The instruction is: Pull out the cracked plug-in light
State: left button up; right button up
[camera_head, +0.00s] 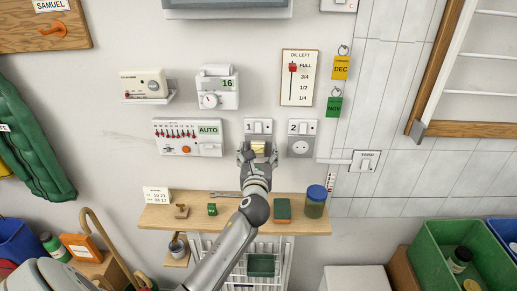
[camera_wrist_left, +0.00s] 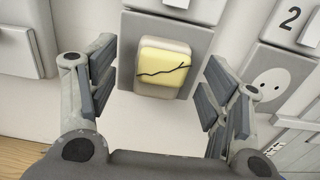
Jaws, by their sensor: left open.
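The cracked plug-in light (camera_wrist_left: 163,68) is a small yellow block with a dark jagged crack across its face. It sits on the wall plate under the switch marked 1 (camera_head: 258,127). In the head view a bit of the yellow light (camera_head: 258,148) shows between the fingers. My left gripper (camera_head: 257,154) is in front of it. In the left wrist view its two grey fingers (camera_wrist_left: 160,97) stand wide apart, one on each side of the light, with gaps on both sides. My right gripper is not in view.
The socket under switch 2 (camera_head: 300,147) is just right of my gripper and looks empty. A wooden shelf (camera_head: 235,224) below carries a jar (camera_head: 315,204), a green-topped block (camera_head: 283,210) and small items. A control panel marked AUTO (camera_head: 187,138) is on the wall to the left.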

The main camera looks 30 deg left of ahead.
aim_at(258, 153)
pick_arm(q)
grip_shut()
jog(key=shift+p+v, duration=0.55)
jog(key=shift+v, duration=0.9)
jog(key=shift+p+v, duration=0.35)
jog(key=shift+v, duration=1.1)
